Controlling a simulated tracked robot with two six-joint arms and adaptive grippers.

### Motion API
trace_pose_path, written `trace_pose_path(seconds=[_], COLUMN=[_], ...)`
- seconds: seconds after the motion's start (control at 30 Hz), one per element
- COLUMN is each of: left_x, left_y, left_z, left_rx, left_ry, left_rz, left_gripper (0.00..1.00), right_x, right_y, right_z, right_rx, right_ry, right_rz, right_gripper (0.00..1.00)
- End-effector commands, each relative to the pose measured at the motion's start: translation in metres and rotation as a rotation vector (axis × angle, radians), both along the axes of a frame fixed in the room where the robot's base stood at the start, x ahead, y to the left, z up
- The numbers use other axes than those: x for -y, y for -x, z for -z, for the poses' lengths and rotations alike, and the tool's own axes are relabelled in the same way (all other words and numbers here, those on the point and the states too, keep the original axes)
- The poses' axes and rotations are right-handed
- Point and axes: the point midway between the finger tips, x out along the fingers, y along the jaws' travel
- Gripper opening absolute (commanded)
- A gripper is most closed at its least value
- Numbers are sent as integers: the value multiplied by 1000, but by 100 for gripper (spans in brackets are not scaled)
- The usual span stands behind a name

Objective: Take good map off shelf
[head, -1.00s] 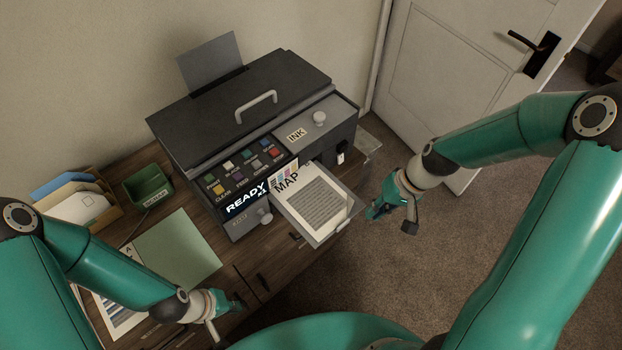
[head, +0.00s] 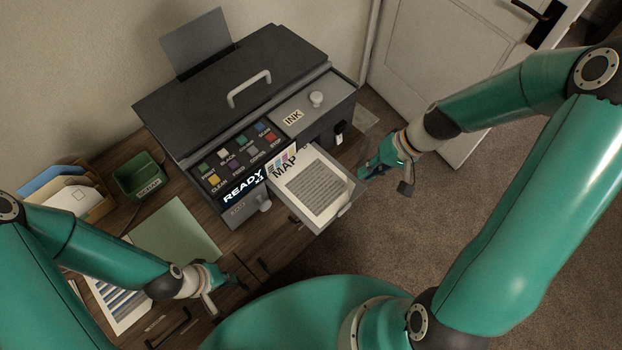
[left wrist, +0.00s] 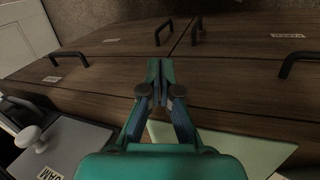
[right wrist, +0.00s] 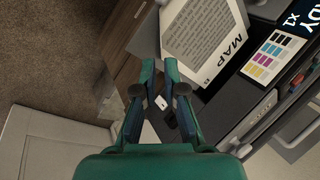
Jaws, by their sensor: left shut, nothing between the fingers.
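A printed sheet headed MAP (head: 317,186) lies on the grey output shelf (head: 341,213) at the front of the dark printer (head: 225,105). It also shows at the top of the right wrist view (right wrist: 203,38). My right gripper (head: 364,173) is just right of the shelf, apart from the sheet. Its fingers (right wrist: 158,66) are parted with nothing between them. My left gripper (head: 236,282) is low over the front of the desk, left of the shelf. Its fingers (left wrist: 160,66) are shut and empty.
A striped sheet (head: 118,302) lies partly behind my left arm, beside a pale green blotter (head: 180,234). A green box (head: 143,178) and a paper holder (head: 75,195) stand at left. The desk front (left wrist: 110,72) has dark handles. Open carpet lies right of the desk.

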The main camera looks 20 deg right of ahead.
Motion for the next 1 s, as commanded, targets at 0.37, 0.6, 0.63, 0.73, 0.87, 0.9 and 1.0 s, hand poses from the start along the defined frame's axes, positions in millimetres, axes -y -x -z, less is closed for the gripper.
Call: trace_pose_path(seconds=[0.37, 0.6, 0.63, 0.73, 0.87, 0.9, 1.0], left_x=[0, 0, 0, 0, 0, 0, 0], left_y=[0, 0, 0, 0, 0, 0, 0], left_z=[-1, 3, 3, 3, 3, 3, 3], left_rx=[0, 0, 0, 0, 0, 0, 0], left_ry=[0, 0, 0, 0, 0, 0, 0], left_rz=[0, 0, 0, 0, 0, 0, 0], left_gripper=[0, 0, 0, 0, 0, 0, 0], right_x=[-20, -28, -28, -28, -28, -28, -28], right_y=[2, -3, -3, -3, -3, -3, -3], right_z=[32, 50, 50, 49, 49, 49, 49], right_rx=[-7, -1, 0, 0, 0, 0, 0], right_ry=[-3, 1, 1, 1, 1, 1, 1], right_rz=[1, 2, 2, 2, 2, 2, 2], right_gripper=[9, 9, 9, 9, 0, 0, 0])
